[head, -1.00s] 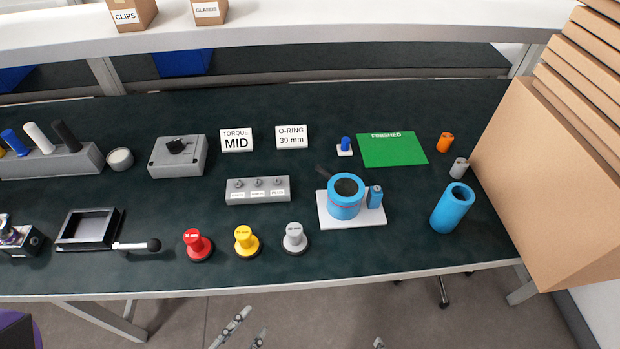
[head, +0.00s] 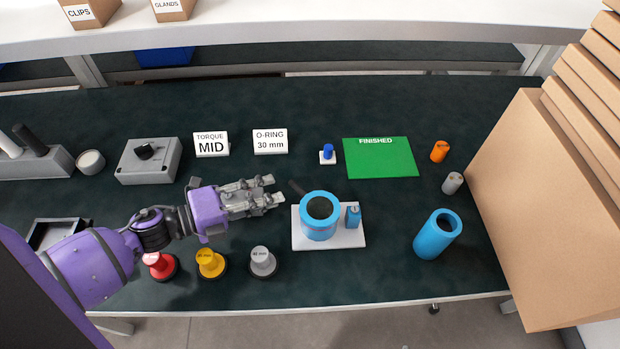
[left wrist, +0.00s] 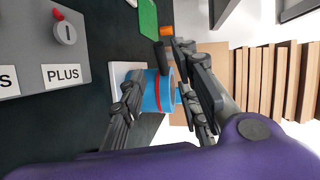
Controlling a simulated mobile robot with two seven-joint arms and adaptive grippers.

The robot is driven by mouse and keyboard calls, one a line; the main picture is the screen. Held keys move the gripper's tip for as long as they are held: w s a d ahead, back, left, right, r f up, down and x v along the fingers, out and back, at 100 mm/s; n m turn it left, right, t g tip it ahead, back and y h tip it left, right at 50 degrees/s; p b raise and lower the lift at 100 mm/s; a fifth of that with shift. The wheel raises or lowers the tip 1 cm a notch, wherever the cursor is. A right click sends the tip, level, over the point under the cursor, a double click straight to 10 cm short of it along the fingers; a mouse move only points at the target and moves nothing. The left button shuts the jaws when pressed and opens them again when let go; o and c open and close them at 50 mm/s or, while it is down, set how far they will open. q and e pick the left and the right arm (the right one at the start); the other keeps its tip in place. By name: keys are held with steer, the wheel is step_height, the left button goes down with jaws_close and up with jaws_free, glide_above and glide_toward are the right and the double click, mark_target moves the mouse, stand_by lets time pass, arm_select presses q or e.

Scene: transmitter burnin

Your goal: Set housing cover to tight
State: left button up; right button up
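The blue housing (head: 319,228) stands upright on a white base plate (head: 350,240). Its cover (head: 320,207) is a blue ring around a dark round top, with a thin red line below it. A dark lever (head: 297,187) sticks out at its upper left. A small blue part (head: 353,215) stands beside it on the plate. My left gripper (head: 275,190) is open and empty, just left of the housing. In the left wrist view the blue housing (left wrist: 151,92) with its red band shows between the spread fingers, which do not visibly grip it. My right gripper is out of view.
Red, yellow and grey knobs (head: 263,262) stand in front. A blue cylinder (head: 438,235) and cardboard stack (head: 510,220) are right. Signs read TORQUE MID (head: 211,145) and O-RING 30 mm.

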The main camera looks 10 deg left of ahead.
mark_target(299, 187)
arm_select(q)
steer(key=p+x, duration=0.1)
steer(key=x, duration=0.7)
steer(key=shift+d+r, duration=0.15)
steer(key=shift+s, duration=0.1)
jaws_close()
